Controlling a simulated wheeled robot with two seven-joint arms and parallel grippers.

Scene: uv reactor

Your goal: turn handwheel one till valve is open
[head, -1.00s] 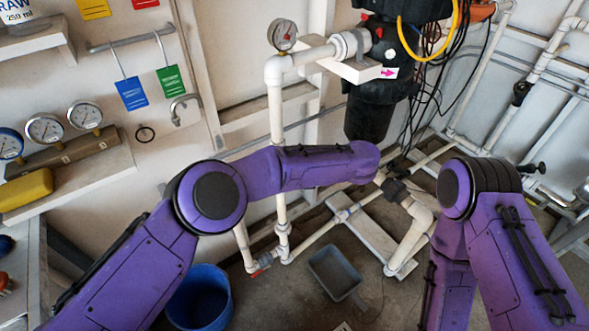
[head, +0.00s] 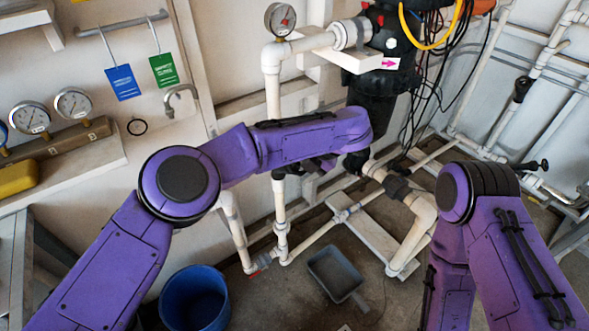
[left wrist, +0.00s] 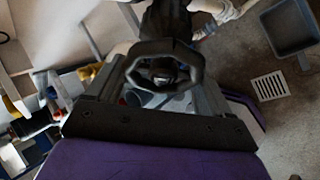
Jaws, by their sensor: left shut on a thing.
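In the left wrist view a dark, many-sided handwheel (left wrist: 165,46) sits between the two fingers of my left gripper (left wrist: 163,70). The gripper is shut on the handwheel's rim. I see through the open middle of the wheel to a small dark hub area. In the head view my left forearm crosses in front of the white pipes and covers the handwheel. Only dark parts of the hand show below the forearm, near the upright pipe (head: 279,205). My right arm is at the right; its gripper is out of view.
A pressure gauge (head: 280,19) tops the white piping beside a black filter housing (head: 374,118). A blue bucket (head: 195,298) and a grey pan (head: 337,272) are on the floor. Tags and a gauge shelf (head: 70,170) line the left wall.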

